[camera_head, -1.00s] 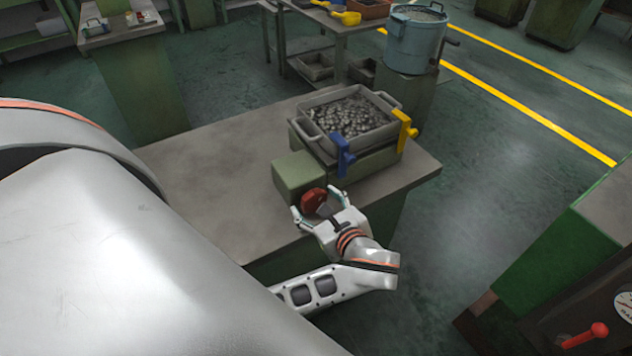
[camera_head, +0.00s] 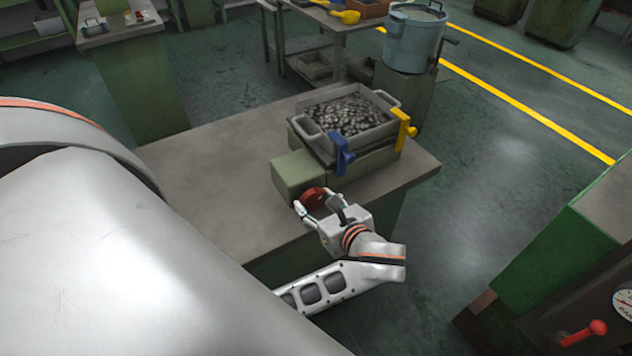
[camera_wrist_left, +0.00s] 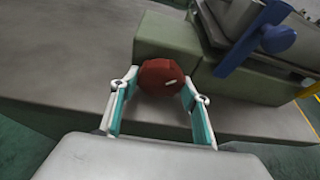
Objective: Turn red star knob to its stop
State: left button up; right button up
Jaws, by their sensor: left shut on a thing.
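The red star knob (camera_head: 313,197) is on the near face of a green block (camera_head: 297,175) at the table's front edge. In the left wrist view the red knob (camera_wrist_left: 162,76) shows a small white mark near its lower right. My left gripper (camera_head: 318,207) reaches it from the front, with one finger on each side of the knob. In the wrist view the fingers of my left gripper (camera_wrist_left: 160,90) meet the knob's left and right edges. The far side of the knob is hidden. My right gripper does not show.
Behind the block, a tray (camera_head: 350,118) of small metal parts sits on a green base. A blue lever clamp (camera_head: 342,153) and a yellow one (camera_head: 403,128) stand at its side. The grey tabletop (camera_head: 205,165) left of the block is clear. A machine with a red lever (camera_head: 585,333) is at lower right.

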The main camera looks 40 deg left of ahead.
pick_arm(q)
jog(key=shift+w+m+g+y, duration=0.1)
jog(key=shift+m+g+y, duration=0.5)
jog(key=shift+m+g, duration=0.8)
jog(key=shift+m+t, duration=0.3)
jog(key=shift+m, duration=0.1)
jog(key=o, duration=1.1)
